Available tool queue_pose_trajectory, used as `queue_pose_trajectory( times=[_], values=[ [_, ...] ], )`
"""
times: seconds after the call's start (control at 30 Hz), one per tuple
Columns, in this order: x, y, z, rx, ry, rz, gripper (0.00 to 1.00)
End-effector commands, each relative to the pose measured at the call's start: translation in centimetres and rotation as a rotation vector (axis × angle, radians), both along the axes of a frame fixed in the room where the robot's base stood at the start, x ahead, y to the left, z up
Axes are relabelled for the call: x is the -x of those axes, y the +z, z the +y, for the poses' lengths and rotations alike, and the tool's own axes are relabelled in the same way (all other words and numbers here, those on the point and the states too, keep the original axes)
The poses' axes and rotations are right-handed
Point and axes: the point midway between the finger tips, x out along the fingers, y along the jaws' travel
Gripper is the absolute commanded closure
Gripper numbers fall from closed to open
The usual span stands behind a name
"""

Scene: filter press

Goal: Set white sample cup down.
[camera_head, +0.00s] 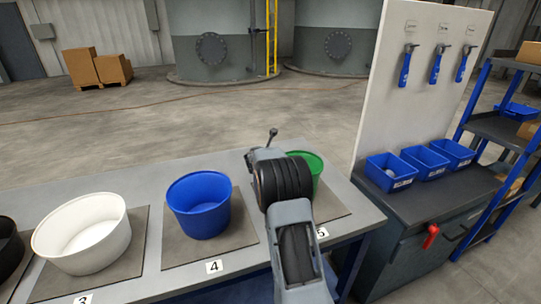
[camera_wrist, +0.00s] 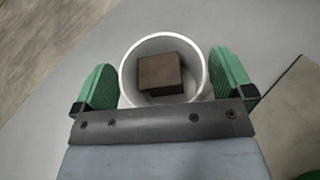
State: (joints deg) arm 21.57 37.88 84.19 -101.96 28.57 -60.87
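The white sample cup (camera_wrist: 203,84) shows in the wrist view, upright, with a dark brown block (camera_wrist: 162,74) inside it. My gripper (camera_wrist: 165,82) has one green finger on each side of the cup, close against its walls, and looks shut on it. The cup is over the grey table top (camera_wrist: 265,30); whether its base touches the table cannot be told.
The bench holds a white bucket (camera_head: 85,236), a blue bucket (camera_head: 200,208) and a green bucket (camera_head: 315,165) partly behind my arm, each on a dark mat. A side cabinet with blue bins (camera_head: 390,173) and a tool panel (camera_head: 425,100) stands right.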

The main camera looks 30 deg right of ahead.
Motion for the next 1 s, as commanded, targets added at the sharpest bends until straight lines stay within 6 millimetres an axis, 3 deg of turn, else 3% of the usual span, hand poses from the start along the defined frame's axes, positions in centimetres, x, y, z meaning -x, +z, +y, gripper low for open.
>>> queue_pose_trajectory(
  times=[0.33,0.8,1.0],
  values=[
    [0.1,0.5,0.2,0.0,0.0,0.0,0.0],
    [5.0,3.8,6.4,0.001,0.001,-0.002,0.0],
    [6.3,4.6,8.1,0.001,0.0,-0.001,0.0]
  ],
)
